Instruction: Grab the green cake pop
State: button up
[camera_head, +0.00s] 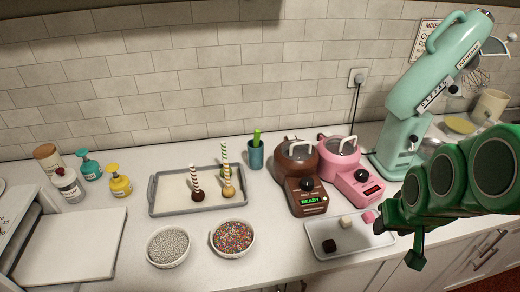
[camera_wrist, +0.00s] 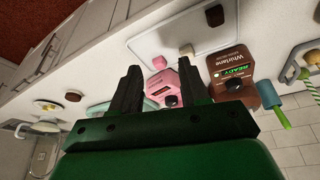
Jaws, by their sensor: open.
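Several cake pops stand on a grey tray (camera_head: 152,197) left of centre in the head view. One has a green-striped stick (camera_head: 224,150); its ball is mostly hidden behind a tan-coated pop (camera_head: 229,190). A dark brown pop (camera_head: 198,195) with a brown-striped stick stands to their left. My gripper (camera_head: 396,240) is at the right, over the counter's front edge, far from the pops. In the wrist view, my gripper (camera_wrist: 161,72) has its two dark fingers apart with nothing held between them. A tan ball shows at the right edge there; I cannot tell which pop it is.
A brown melter (camera_head: 308,197) and a pink melter (camera_head: 360,185) stand between my gripper and the pop tray. A white tray (camera_head: 355,243) with small blocks lies in front of them. Sprinkle bowls (camera_head: 232,252) sit before the pop tray. A blue cup (camera_head: 256,157) stands behind, right.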

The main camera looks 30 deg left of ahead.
jog(key=w+a+n+t+y, duration=0.15)
jog(key=w+a, duration=0.25)
jog(key=a, duration=0.4)
jog(key=n+y, duration=0.6)
jog(key=y, duration=0.3)
send_near(224, 144)
jog(key=f, duration=0.1)
jog(key=shift+a+r+x, duration=0.1)
jog(key=shift+r+x, duration=0.1)
jog(key=shift+x, duration=1.4)
jog(key=shift+a+r+x, duration=0.1)
jog(key=shift+r+x, duration=0.1)
jog(key=shift+x, duration=2.2)
grip_shut()
